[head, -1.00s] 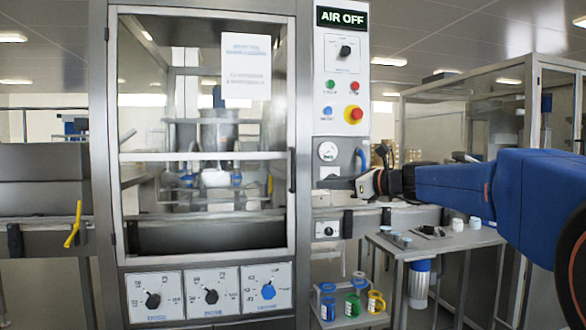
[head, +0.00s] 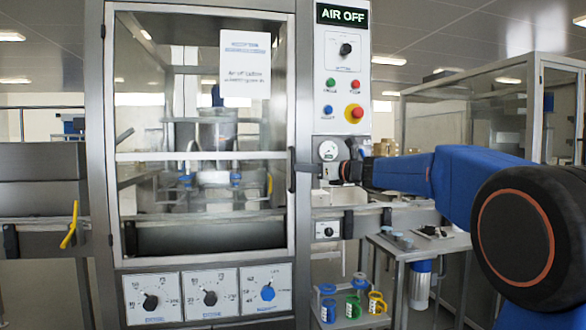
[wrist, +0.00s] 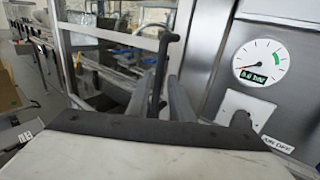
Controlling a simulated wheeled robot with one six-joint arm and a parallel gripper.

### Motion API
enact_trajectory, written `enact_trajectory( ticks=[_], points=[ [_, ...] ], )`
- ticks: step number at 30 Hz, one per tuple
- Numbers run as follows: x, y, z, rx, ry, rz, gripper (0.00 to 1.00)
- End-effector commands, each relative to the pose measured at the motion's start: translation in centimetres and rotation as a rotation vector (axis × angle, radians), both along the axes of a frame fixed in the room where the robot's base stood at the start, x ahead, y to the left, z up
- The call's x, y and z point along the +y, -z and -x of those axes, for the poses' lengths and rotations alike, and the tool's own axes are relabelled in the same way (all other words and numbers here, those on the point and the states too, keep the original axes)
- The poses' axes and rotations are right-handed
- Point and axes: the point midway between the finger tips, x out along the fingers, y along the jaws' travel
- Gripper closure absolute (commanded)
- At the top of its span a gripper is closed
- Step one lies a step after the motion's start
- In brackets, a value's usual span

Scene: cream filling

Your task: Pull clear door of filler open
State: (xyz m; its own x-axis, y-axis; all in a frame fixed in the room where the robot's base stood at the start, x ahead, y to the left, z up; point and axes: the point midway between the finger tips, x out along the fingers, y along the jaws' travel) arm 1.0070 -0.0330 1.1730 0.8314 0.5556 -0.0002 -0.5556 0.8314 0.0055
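The clear door (head: 204,130) of the filler is a framed glass panel, shut against the cabinet in the head view. Its dark upright handle (head: 292,170) sits on the door's right edge. The handle (wrist: 164,62) also shows in the wrist view, running down between my two grey fingers. My gripper (head: 303,168) is at the handle, coming from the right. In the wrist view my gripper (wrist: 160,88) looks open, one finger on each side of the handle. Whether either finger touches it is hard to tell.
A control panel (head: 342,95) with "AIR OFF" display, knob and buttons stands right of the door. A pressure gauge (wrist: 259,62) is close to my gripper. A side table (head: 420,245) with small parts is below my arm. A yellow lever (head: 70,228) is at left.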

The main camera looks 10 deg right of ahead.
Motion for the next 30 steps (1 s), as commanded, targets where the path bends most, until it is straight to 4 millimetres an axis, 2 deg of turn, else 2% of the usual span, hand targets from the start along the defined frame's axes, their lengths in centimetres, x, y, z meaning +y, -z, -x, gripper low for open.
enact_trajectory(
  ticks=[3, 9, 15, 23, 24, 26, 27, 30],
  points=[
    [1.3, 0.1, -1.8, 0.001, -0.003, 0.001, 0.80],
    [2.6, 0.1, -3.9, 0.001, -0.002, 0.001, 0.80],
    [3.3, 0.0, -4.8, -0.001, 0.000, 0.001, 0.80],
    [3.3, 0.0, -4.9, -0.001, 0.000, 0.001, 0.80],
    [3.3, 0.0, -4.9, -0.001, 0.000, 0.001, 0.82],
    [3.3, 0.0, -4.9, -0.001, 0.000, 0.001, 0.97],
    [3.3, 0.0, -4.9, -0.001, 0.000, 0.001, 1.00],
    [3.3, 0.0, -4.9, -0.001, 0.000, 0.001, 1.00]
  ],
)
